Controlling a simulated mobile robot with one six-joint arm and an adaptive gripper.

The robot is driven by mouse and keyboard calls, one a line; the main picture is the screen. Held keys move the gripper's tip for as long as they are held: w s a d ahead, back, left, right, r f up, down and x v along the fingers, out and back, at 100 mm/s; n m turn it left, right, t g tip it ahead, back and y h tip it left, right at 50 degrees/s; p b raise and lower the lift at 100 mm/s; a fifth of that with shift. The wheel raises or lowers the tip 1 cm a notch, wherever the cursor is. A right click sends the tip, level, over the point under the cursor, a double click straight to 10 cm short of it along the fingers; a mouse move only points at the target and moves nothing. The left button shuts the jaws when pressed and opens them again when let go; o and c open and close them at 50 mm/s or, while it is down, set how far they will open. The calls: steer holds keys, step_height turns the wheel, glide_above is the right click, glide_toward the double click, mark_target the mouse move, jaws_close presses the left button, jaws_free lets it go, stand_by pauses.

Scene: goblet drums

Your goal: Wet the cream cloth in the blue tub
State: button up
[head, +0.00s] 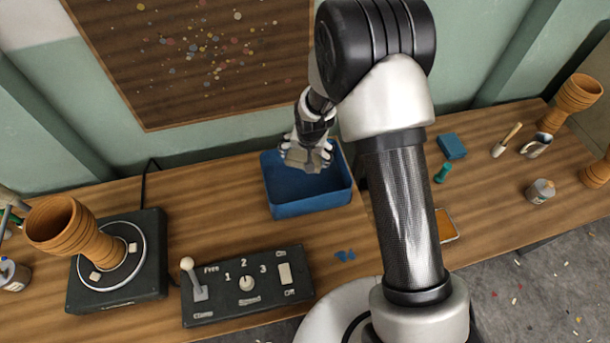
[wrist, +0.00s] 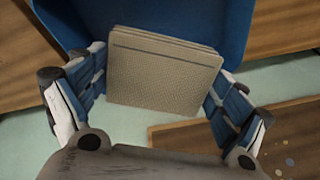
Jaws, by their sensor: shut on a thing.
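The cream cloth (wrist: 165,72) is a folded, layered square with a dark stripe near one edge in the wrist view. My gripper (wrist: 160,85) is shut on it, with a finger at each side. In the head view the cloth (head: 303,158) hangs below my gripper (head: 307,150), over the back part of the blue tub (head: 311,208). The tub is open-topped and stands on the bench; it also shows behind the cloth in the wrist view (wrist: 205,18). I cannot tell whether the cloth touches the tub's inside, and no water surface is clear.
A goblet drum (head: 72,230) stands on a dark turntable (head: 118,280) at left. A control box (head: 247,285) with a lever sits before the tub. A blue block (head: 452,146), a green peg (head: 442,173) and a tin (head: 540,191) are at right. A wall stands behind.

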steer(key=shift+r, duration=0.1)
steer(key=shift+r+p, duration=1.2)
steer(key=shift+r, duration=0.75)
